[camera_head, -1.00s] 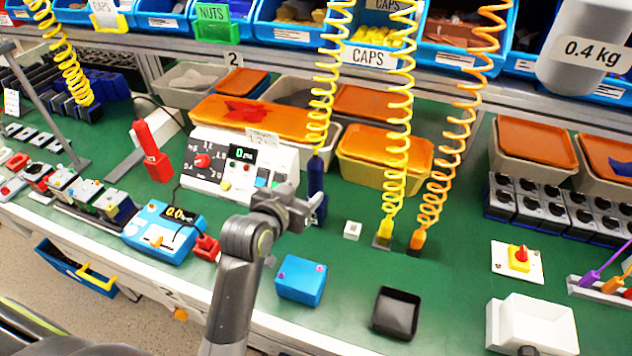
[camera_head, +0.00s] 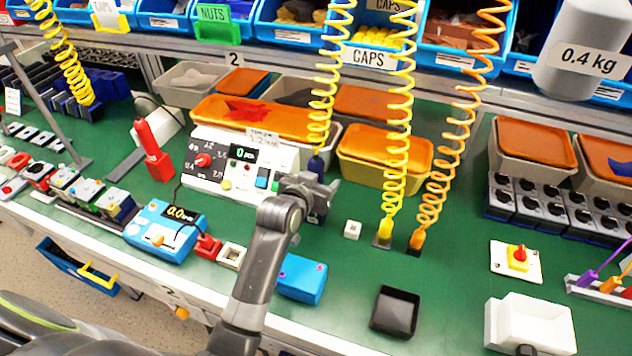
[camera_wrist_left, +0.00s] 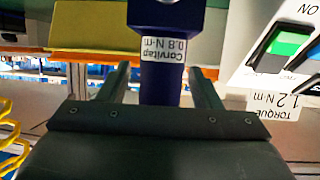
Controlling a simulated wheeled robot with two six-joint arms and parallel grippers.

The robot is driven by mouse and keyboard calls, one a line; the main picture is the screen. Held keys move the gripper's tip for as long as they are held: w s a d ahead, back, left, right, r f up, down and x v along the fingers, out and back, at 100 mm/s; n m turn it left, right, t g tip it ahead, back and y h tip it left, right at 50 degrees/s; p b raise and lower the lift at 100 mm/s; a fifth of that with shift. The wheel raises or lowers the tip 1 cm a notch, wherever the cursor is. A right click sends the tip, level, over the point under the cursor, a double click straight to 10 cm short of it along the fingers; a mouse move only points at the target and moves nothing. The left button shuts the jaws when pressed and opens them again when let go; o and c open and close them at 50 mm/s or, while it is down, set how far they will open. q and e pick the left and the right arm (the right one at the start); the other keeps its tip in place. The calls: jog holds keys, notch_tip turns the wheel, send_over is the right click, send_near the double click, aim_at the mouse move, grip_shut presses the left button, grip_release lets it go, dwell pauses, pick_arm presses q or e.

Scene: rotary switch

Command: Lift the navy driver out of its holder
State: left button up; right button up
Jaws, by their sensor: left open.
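The navy driver (camera_head: 316,163) hangs under a yellow coiled hose near the middle of the bench in the head view, mostly hidden behind my left gripper (camera_head: 327,190). In the left wrist view the navy driver (camera_wrist_left: 172,75) stands between the two fingers of my left gripper (camera_wrist_left: 160,82) and carries a white "Corvitap 0.8 N·m" label. The fingers are open, one on each side of it, with a gap visible on the left side. The driver's holder and lower end are hidden. My right gripper is not in view.
A white torque tester (camera_head: 235,165) stands just left of the driver. A yellow driver (camera_head: 386,232) and an orange driver (camera_head: 417,240) hang to the right. Green bench is clear around the black tray (camera_head: 396,312).

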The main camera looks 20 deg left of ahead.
pick_arm(q)
jog(key=shift+r, duration=0.1)
grip_shut()
dwell(0.3)
notch_tip(320, 180, up, 10)
dwell(0.5)
